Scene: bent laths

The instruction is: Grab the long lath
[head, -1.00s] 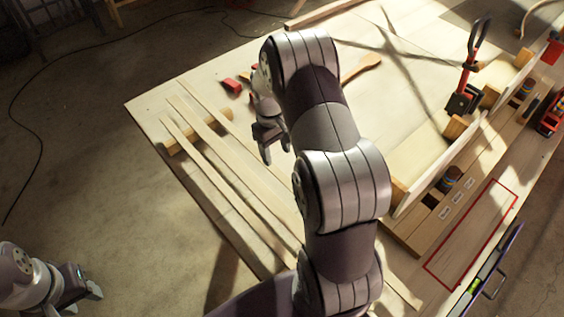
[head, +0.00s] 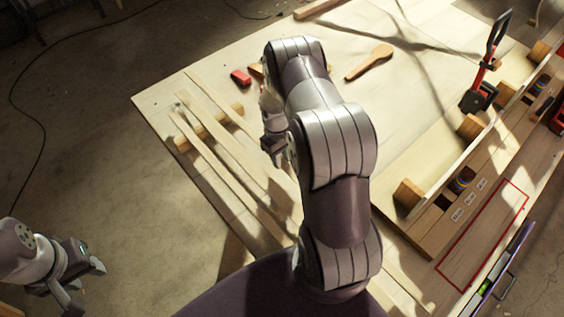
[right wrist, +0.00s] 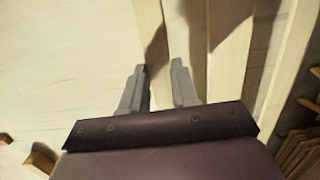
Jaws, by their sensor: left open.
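Several pale laths lie side by side on the left part of the table in the head view; I cannot tell which is longest. The left one (head: 205,162), the middle one (head: 226,148) and the right one (head: 222,108) run toward my right arm, which hides part of them. My right gripper (head: 270,148) is over the table at the laths' right side. In the right wrist view its fingers (right wrist: 158,88) are apart, with one lath (right wrist: 152,40) running between or beneath them; contact is unclear. My left gripper (head: 83,287) is open and empty, off the table at lower left.
A wooden block (head: 183,143) lies across under the laths. A red block (head: 241,77) and a wooden mallet-like tool (head: 370,62) lie behind. A red-and-black clamp (head: 486,75) and a wooden fixture (head: 408,193) stand at right. The table (head: 160,95) is clear at its far left corner.

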